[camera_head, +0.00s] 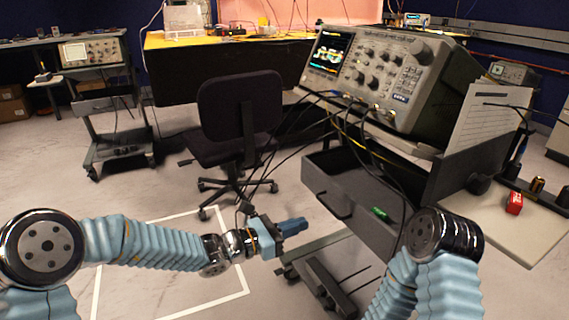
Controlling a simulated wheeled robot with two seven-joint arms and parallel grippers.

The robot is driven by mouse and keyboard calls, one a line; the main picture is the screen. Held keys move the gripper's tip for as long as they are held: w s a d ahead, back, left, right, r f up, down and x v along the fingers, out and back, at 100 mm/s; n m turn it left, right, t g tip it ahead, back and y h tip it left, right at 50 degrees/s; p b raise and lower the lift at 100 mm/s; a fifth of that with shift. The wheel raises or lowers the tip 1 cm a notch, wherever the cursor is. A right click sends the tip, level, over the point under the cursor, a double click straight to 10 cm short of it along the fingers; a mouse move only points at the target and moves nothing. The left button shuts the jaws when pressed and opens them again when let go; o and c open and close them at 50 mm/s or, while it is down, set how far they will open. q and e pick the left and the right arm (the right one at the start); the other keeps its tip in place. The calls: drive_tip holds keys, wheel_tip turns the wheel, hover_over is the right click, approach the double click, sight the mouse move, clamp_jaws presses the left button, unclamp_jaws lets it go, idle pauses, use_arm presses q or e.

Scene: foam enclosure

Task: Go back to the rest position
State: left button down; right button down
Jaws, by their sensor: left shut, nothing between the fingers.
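My left arm reaches in from the left in a blue ribbed sleeve. My left gripper (292,228) is shut and empty, pointing right above the floor, in front of the cart. My right arm shows at the lower right with its blue sleeve and a dark metal joint. My right gripper is not in the picture.
A cart with an oscilloscope (378,75) stands close at the right, its grey drawer (345,205) open with a small green item (380,213) inside. A red block (514,203) lies on the white side surface (480,225). A black chair (238,110) stands behind.

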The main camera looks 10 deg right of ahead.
use_arm(q)
drive_tip(key=s+a+f+m+g+y, duration=0.2)
drive_tip(key=s+f+m+g+y, duration=0.3)
drive_tip(key=f, duration=0.8)
drive_tip(key=s+a+f+m+y+p, duration=0.1)
drive_tip(key=s+a+f+m+y, duration=0.6)
drive_tip(key=s+a+f+m, duration=0.8)
drive_tip(key=shift+s+a+f+g+y, duration=0.3)
drive_tip(key=shift+s+a+f, duration=1.45)
drive_tip(key=shift+f, duration=1.6)
